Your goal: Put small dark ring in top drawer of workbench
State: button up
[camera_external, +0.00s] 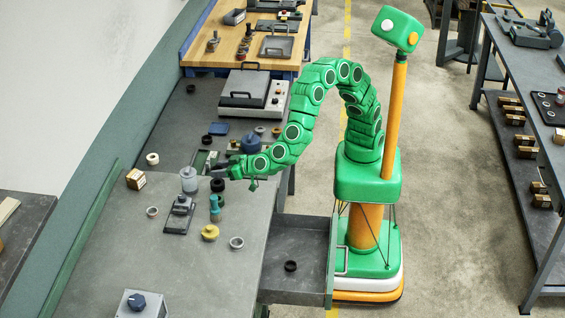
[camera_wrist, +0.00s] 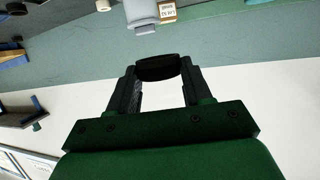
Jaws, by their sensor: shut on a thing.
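My gripper (camera_external: 216,170) is over the workbench (camera_external: 130,265), near its far end. In the wrist view it is shut on a dark ring (camera_wrist: 158,68), seen edge-on between the fingertips. The top drawer (camera_external: 310,242) of the workbench stands pulled out on the right side, below the bench top. Another dark ring (camera_external: 290,266) lies inside the drawer. A further dark ring (camera_external: 217,185) shows on the bench just below my gripper. The held ring is hard to make out in the external view.
A grey cylinder-like item (camera_external: 188,180) stands left of my gripper, with a small labelled box (camera_external: 136,179) further left.

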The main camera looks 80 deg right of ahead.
jog(key=s+a+f, duration=0.1)
jog(key=s+a, duration=0.2)
jog(key=s, duration=0.5)
jog(key=s+a+f, duration=0.1)
jog(key=s+a, duration=0.2)
jog(key=s, duration=0.4)
jog(key=m+h, duration=0.1)
send_over(281, 241)
jog(key=s+a, duration=0.1)
jog(key=s, duration=0.2)
jog(key=f, duration=2)
jog(key=shift+s+a+f, duration=0.1)
jog(key=shift+s+f, duration=0.05)
jog(key=shift+s, duration=0.15)
jog(key=shift+w+d, duration=0.25)
jog(key=shift+w, duration=0.6)
jog(key=shift+w+d, duration=0.2)
jog(key=shift+w, duration=0.4)
jog(key=shift+w+d, duration=0.15)
jog(key=shift+w, duration=0.45)
jog(key=shift+s+f, duration=0.1)
jog(key=shift+f, duration=0.4)
jog(key=shift+f, duration=0.6)
jog(key=o, duration=1.1)
jog(key=shift+f, duration=0.1)
